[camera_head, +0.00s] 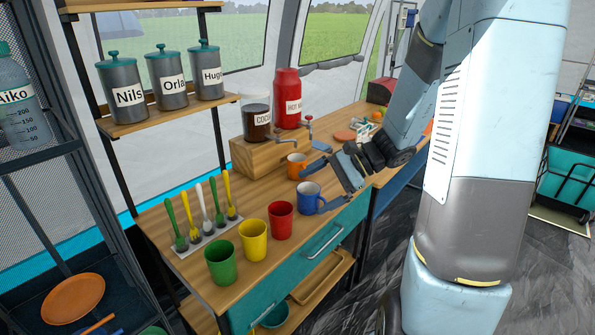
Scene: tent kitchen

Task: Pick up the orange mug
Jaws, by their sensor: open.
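The orange mug (295,168) stands upright on the wooden counter (265,223), in front of the wooden box stand. My gripper (317,187) is open and empty, reaching in from the right. Its upper finger is just right of the orange mug. Its lower finger is beside the blue mug (307,196), which stands nearer than the orange mug. I cannot tell whether the fingers touch either mug.
A red mug (281,220), yellow mug (253,241) and green mug (221,264) line the counter's front. A spoon rack (206,237) stands behind them. The wooden stand (262,154) holds a dark dispenser (257,119) and a red one (287,99). Canisters (167,80) sit on a shelf.

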